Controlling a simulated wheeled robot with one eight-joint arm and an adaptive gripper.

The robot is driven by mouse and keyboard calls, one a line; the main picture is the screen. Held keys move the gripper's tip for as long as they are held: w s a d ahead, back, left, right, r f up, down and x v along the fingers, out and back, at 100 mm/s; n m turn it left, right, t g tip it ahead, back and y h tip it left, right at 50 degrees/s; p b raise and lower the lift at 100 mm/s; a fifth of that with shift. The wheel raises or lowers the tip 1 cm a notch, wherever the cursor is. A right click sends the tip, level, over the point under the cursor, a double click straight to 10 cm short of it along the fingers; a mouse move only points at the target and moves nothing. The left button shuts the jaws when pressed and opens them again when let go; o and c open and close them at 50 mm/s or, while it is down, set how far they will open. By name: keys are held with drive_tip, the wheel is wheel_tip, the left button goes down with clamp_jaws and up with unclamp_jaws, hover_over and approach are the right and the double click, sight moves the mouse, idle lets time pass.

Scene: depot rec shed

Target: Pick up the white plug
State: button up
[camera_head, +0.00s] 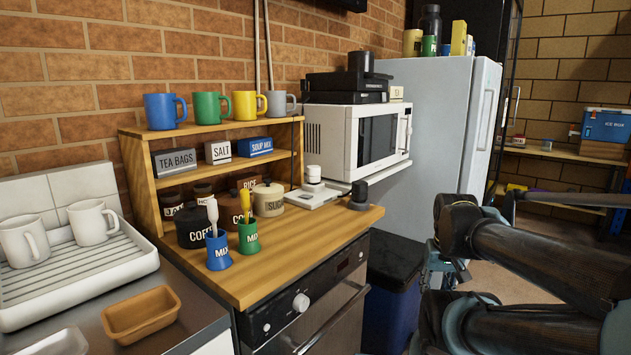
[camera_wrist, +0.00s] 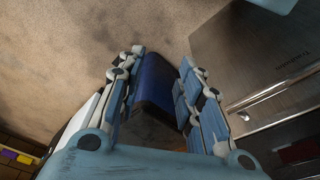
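A small white piece that looks like the white plug (camera_head: 313,174) stands upright on a flat white block (camera_head: 312,196) at the back of the wooden counter, left of the microwave. A similar black piece (camera_head: 359,194) stands to its right. My gripper (camera_wrist: 161,60) is open and empty in the wrist view, pointing down at the floor and a dark blue bin. In the head view my gripper (camera_head: 447,272) is partly hidden behind my arm, right of the counter and well apart from the plug. The plug is not in the wrist view.
The bin (camera_head: 391,290) stands between counter and fridge (camera_head: 440,130). The counter's front right is clear.

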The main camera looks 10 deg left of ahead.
drive_tip(key=shift+w+d, duration=0.1)
drive_tip(key=shift+w, duration=0.35)
drive_tip(key=o, duration=0.4)
drive_tip(key=shift+s+r, duration=0.1)
drive_tip(key=shift+r, duration=0.05)
drive_tip(key=shift+o, duration=1.4)
drive_tip(key=w+a+r+n, duration=0.1)
drive_tip(key=w+a+r, duration=0.1)
drive_tip(key=w+r, duration=0.4)
wheel_tip(320, 180, up, 3)
drive_tip(key=shift+a+f, duration=0.2)
drive_tip(key=shift+a, duration=0.2)
wheel_tip(320, 180, up, 26)
drive_tip(key=n+t+y, duration=0.1)
drive_tip(key=n+y, duration=0.2)
drive_tip(key=n, duration=0.3)
hover_over(315, 167)
drive_tip(key=s+d, duration=0.3)
drive_tip(key=s, duration=0.2)
drive_tip(key=x, duration=1.1)
drive_tip(key=shift+w+f, duration=0.25)
drive_tip(key=shift+w, duration=0.2)
drive_tip(key=shift+w+d+x, duration=0.1)
drive_tip(key=shift+w+x, duration=0.1)
drive_tip(key=shift+x, duration=1.05)
drive_tip(key=shift+w+d+x, duration=0.1)
drive_tip(key=shift+w+x, duration=0.1)
drive_tip(key=shift+x, duration=1.1)
